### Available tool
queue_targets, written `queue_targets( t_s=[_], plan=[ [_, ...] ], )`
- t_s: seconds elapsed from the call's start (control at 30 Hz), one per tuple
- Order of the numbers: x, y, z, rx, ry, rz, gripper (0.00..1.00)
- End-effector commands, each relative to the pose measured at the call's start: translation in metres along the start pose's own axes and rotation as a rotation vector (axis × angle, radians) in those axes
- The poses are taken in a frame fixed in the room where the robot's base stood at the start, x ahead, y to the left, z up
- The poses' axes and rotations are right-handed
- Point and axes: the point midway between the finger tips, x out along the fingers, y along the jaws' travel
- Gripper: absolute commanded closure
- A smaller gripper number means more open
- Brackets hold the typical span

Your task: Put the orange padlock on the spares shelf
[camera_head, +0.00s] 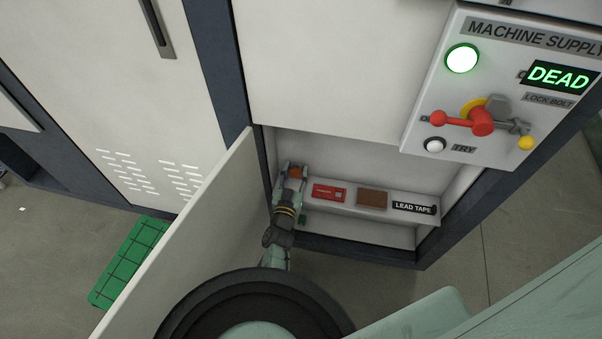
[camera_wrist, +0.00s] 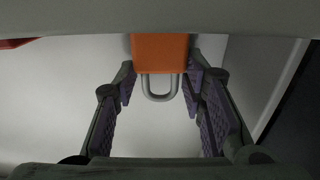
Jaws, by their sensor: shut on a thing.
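The orange padlock (camera_head: 295,172) is at the left end of a pale shelf (camera_head: 340,208) inside an open cupboard. My gripper (camera_head: 290,176) reaches into the cupboard and is shut on the padlock. In the wrist view, the padlock's orange body (camera_wrist: 160,53) is between the fingertips of my gripper (camera_wrist: 160,76), with its grey shackle toward the palm. A pale edge hides the far end of the body. I cannot tell whether the padlock touches the shelf. No spares label is readable.
A red card (camera_head: 329,193), a brown block (camera_head: 372,199) and a "LEAD TAPE" label (camera_head: 413,208) are on the shelf to the right. The open cupboard door (camera_head: 190,235) stands close left of my arm. A control panel (camera_head: 500,85) with a red handle is above right.

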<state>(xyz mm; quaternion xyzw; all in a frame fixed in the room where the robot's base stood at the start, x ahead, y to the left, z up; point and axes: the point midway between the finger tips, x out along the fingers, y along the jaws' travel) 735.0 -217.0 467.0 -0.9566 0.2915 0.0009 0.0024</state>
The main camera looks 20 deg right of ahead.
Motion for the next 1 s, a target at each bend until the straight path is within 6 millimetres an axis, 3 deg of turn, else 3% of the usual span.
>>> queue_targets(
  t_s=[0.07,0.47,0.5,0.77,1.0],
  plan=[
    [-0.0025,-0.0034,0.0097,0.000,0.001,0.002,0.92],
    [-0.0035,-0.0054,0.0126,0.000,0.003,0.002,0.92],
    [-0.0036,-0.0053,0.0116,0.000,0.002,0.002,0.61],
    [-0.0035,-0.0052,0.0113,0.000,0.002,0.002,0.43],
    [-0.0035,-0.0052,0.0112,0.000,0.002,0.002,0.42]
  ],
)
